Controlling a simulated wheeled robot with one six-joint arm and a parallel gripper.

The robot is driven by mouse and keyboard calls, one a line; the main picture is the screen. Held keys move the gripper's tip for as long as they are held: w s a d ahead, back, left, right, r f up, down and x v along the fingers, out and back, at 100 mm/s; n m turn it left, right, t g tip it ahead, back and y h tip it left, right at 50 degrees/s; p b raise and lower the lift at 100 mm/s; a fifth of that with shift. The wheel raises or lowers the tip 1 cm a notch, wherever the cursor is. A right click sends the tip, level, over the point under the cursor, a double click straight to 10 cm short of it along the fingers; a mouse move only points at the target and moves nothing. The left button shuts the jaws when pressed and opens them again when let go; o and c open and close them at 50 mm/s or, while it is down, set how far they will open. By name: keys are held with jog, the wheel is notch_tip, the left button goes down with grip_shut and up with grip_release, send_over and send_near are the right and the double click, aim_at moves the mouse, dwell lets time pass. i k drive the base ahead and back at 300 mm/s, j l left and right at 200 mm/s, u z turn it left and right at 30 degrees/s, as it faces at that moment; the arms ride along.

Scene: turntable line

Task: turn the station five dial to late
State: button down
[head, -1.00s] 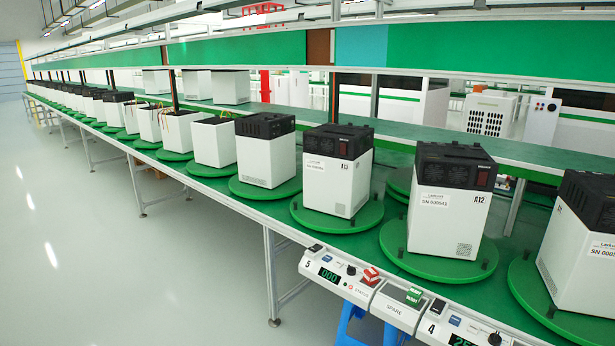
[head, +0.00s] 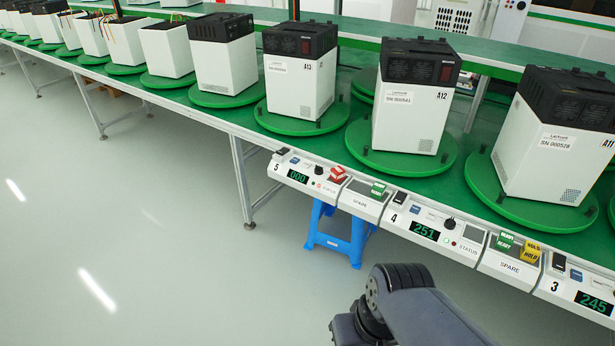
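Left of the dial are a blue button (head: 295,160) and a black rocker switch (head: 283,151). The green display (head: 298,177) reads 000, and a red light (head: 318,184) shows beside STATUS. A dark link of my arm shows at the bottom, well below and right of the panel. My gripper is not in view.
A spare panel (head: 362,198), then the station four panel (head: 425,226) reading 251 and station three reading 245 follow rightward. White units on green turntables (head: 300,122) stand behind. A blue stool (head: 338,232) is under the edge; floor is clear leftward.

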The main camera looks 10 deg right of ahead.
aim_at(318, 170)
jog(key=i, duration=0.6)
jog(key=i+j+z, duration=0.1)
jog(key=i, duration=0.5)
jog(key=i+j+z, duration=0.1)
jog(key=i, duration=0.5)
